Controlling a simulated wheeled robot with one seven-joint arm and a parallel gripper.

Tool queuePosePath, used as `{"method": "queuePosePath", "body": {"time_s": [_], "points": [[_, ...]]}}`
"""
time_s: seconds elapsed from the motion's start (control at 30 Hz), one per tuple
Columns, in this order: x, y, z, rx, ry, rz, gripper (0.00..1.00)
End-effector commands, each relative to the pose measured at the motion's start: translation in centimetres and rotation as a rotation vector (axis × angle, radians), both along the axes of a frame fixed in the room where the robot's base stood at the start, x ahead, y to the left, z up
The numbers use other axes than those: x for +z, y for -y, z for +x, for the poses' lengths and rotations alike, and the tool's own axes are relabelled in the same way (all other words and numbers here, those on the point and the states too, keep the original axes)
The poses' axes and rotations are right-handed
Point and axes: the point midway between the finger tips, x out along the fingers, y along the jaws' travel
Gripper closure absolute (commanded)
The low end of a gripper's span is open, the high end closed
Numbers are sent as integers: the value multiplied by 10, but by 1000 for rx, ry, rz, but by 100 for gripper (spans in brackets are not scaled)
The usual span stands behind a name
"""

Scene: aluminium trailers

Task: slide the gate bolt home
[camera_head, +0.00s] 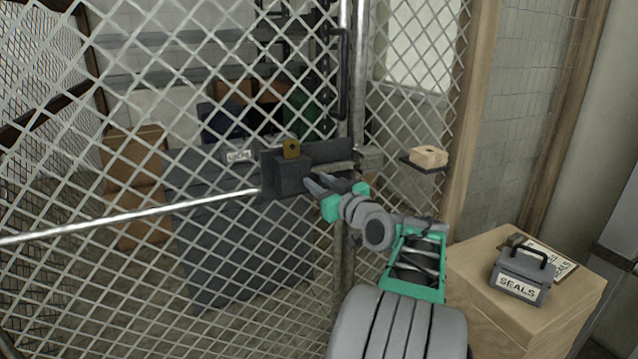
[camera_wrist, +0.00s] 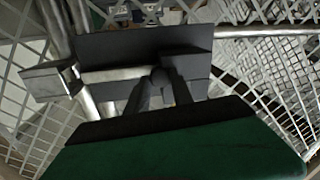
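My gripper (camera_head: 318,184) is at the housing's front right. In the wrist view its dark fingers (camera_wrist: 160,84) lean together below the rod. Whether they hold a bolt handle is unclear, dark on dark.
A metal post (camera_head: 357,75) stands at the gate's right edge. A silver rail (camera_head: 130,218) crosses the mesh. A small ledge with a tan block (camera_head: 429,157) is right of the post. A wooden crate (camera_head: 480,255) at lower right bears a grey seals box (camera_head: 521,276).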

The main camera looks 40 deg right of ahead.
Motion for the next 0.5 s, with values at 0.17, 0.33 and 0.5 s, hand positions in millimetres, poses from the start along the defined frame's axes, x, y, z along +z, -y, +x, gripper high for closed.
{"method": "queuePosePath", "body": {"time_s": [0.17, 0.33, 0.5], "points": [[0, 0, 0, 0, 0, 0, 90], [0, 0, 0, 0, 0, 0, 100], [0, 0, 0, 0, 0, 0, 100]]}}
